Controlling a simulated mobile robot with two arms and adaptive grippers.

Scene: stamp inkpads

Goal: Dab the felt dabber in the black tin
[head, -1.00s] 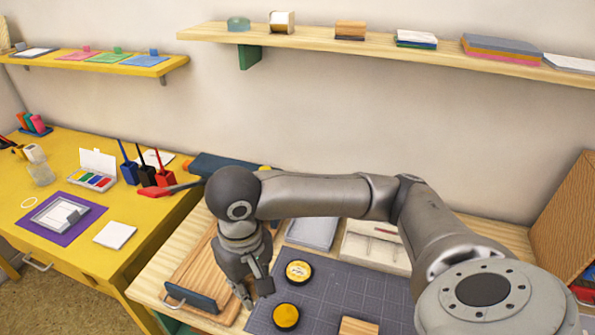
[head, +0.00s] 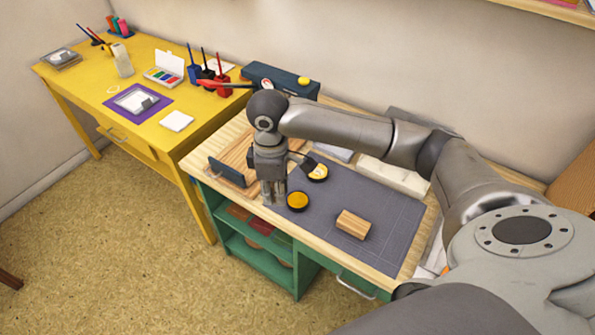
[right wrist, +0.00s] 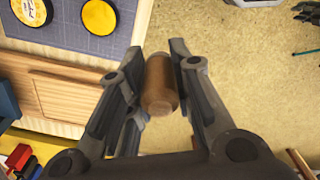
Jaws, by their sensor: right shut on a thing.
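My right gripper (head: 273,200) points down at the front left of the dark mat, beside the black tin. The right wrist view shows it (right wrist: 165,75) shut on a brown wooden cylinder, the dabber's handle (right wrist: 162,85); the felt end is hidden. The black tin (head: 298,201) lies open on the mat with a yellow pad inside; it also shows at the top of the right wrist view (right wrist: 99,16). The dabber and tin look apart. A round labelled lid (head: 318,172) lies behind the tin. My left gripper is not in view.
A wooden block (head: 353,224) lies right of the tin on the gridded mat (head: 385,215). A wooden board with a dark strip (head: 227,171) is left of the gripper. The mat's front right is clear.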

